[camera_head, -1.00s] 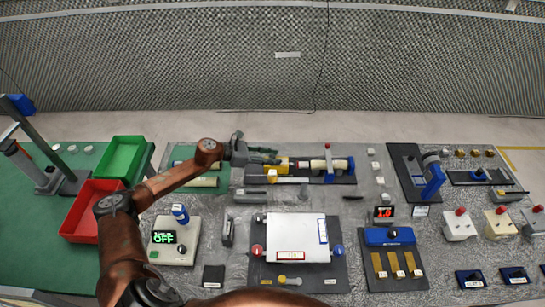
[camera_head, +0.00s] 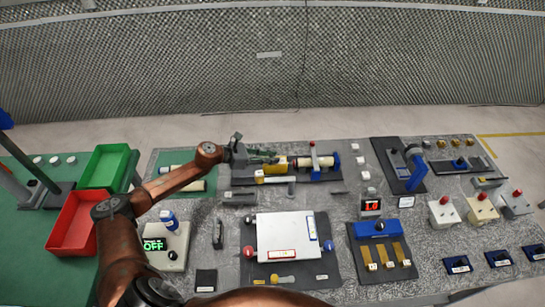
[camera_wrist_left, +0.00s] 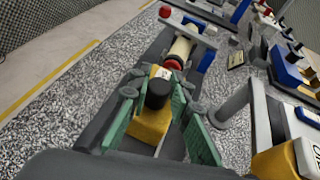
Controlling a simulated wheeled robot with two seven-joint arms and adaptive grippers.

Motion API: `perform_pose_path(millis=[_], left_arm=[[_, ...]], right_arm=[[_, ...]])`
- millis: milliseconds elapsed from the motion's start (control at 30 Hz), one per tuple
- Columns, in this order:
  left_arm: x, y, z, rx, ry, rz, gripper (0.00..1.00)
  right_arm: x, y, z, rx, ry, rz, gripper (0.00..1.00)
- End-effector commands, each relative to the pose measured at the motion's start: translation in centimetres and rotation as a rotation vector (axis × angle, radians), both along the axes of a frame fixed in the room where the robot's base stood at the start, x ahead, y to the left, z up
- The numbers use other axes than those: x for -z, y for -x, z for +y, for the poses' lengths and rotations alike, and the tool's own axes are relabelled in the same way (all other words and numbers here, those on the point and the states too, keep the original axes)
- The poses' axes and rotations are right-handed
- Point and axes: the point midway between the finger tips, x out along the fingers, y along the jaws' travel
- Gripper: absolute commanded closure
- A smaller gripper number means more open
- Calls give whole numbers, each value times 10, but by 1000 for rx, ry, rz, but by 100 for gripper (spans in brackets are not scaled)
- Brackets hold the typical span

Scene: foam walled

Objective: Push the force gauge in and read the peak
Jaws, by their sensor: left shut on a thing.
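The force gauge (camera_head: 277,163) is a yellow block on a dark bench base (camera_head: 325,175) at the back middle of the table. In the left wrist view the yellow gauge (camera_wrist_left: 148,128) has a black round part. My left gripper (camera_head: 268,158), with green fingers, is shut on the gauge; the fingers (camera_wrist_left: 158,98) flank it on both sides. In line ahead lies a cream cylinder (camera_wrist_left: 182,47) with a red near end, in a blue holder (camera_wrist_left: 207,60). I cannot tell whether the gauge touches the red end. No readable gauge value shows. My right gripper is out of view.
A red tray (camera_head: 72,235) and a green tray (camera_head: 103,165) stand at the left. A white plate fixture (camera_head: 285,240) is in front. A box with a green OFF display (camera_head: 165,248) stands front left. A blue device (camera_head: 385,231) stands right of the plate.

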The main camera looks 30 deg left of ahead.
Motion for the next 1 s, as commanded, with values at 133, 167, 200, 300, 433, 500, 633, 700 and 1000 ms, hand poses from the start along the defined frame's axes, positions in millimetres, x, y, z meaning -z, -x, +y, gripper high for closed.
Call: perform_pose_path(millis=[133, 167, 200, 300, 433, 500, 633, 700, 1000], left_arm=[[0, 1, 1, -2, 2, 0, 100], [0, 1, 1, -2, 2, 0, 100], [0, 1, 2, -2, 2, 0, 81], [0, 1, 2, -2, 2, 0, 74], [0, 1, 1, -1, 2, 1, 65], [0, 1, 1, 0, 1, 0, 63], [0, 1, 1, 0, 1, 0, 63], [0, 1, 1, 0, 1, 1, 63], [-11, 23, 24, -2, -1, 3, 63]], right_arm=[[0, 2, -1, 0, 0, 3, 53], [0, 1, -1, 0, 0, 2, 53], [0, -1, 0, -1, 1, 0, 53], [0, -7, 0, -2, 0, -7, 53], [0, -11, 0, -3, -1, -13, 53], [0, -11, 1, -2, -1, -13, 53], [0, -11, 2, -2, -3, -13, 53], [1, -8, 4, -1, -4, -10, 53], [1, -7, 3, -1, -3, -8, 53]])
